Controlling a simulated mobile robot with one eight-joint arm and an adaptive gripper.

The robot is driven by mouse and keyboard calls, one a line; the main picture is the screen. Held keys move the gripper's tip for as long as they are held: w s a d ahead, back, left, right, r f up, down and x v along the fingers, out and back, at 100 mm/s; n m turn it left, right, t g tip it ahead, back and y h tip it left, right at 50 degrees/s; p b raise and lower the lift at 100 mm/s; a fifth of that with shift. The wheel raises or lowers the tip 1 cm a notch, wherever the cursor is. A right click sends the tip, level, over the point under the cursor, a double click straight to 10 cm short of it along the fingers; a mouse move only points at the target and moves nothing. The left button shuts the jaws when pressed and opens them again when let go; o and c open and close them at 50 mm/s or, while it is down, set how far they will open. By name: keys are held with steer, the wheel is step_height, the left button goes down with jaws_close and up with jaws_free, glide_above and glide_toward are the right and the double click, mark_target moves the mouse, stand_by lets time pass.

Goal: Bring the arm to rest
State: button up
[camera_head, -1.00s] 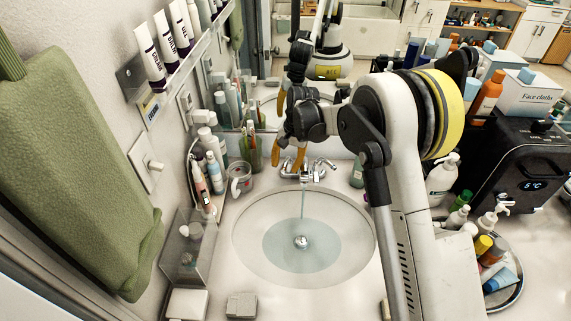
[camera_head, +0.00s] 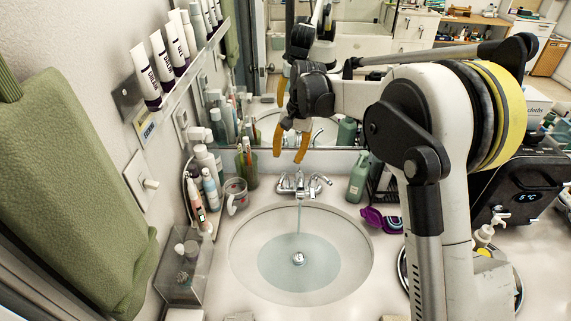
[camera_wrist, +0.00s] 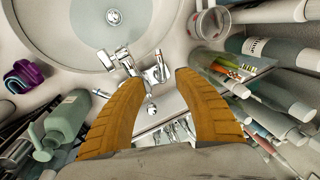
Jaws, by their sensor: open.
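My gripper (camera_head: 292,146) hangs in front of the mirror, above and behind the faucet (camera_head: 301,186), with its orange fingers pointing down. In the wrist view my gripper (camera_wrist: 156,88) shows two orange fingers spread apart with nothing between them. The faucet (camera_wrist: 122,60) lies just beyond the fingertips in that view. My arm reaches in from the right of the head view, with its elbow high at the right.
Water runs into the sink basin (camera_head: 250,255). A green pump bottle (camera_head: 357,182) and a purple item (camera_head: 380,219) stand right of the faucet. A clear cup (camera_head: 236,192), toothbrushes and several bottles crowd the left. A black appliance (camera_head: 510,190) stands at the right.

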steer(key=shift+r, duration=0.2)
stand_by(0.3)
steer(key=s+d+r+n+t+b, duration=0.1)
steer(key=s+d+r+t, duration=0.1)
steer(key=s+d+r, duration=0.5)
steer(key=s+d+r+t+b, duration=0.1)
steer(key=s+d+r+b, duration=0.1)
steer(key=s+d, duration=0.45)
steer(key=s+d+f+t+h+b, duration=0.1)
steer(key=s+d+f+t, duration=0.1)
steer(key=s, duration=0.7)
steer(key=s+d+f+n+t+h+b, duration=0.1)
steer(key=s+d+f, duration=0.3)
steer(key=s, duration=0.5)
steer(key=shift+s+f+n+t, duration=0.3)
steer(key=shift+s+t, duration=0.1)
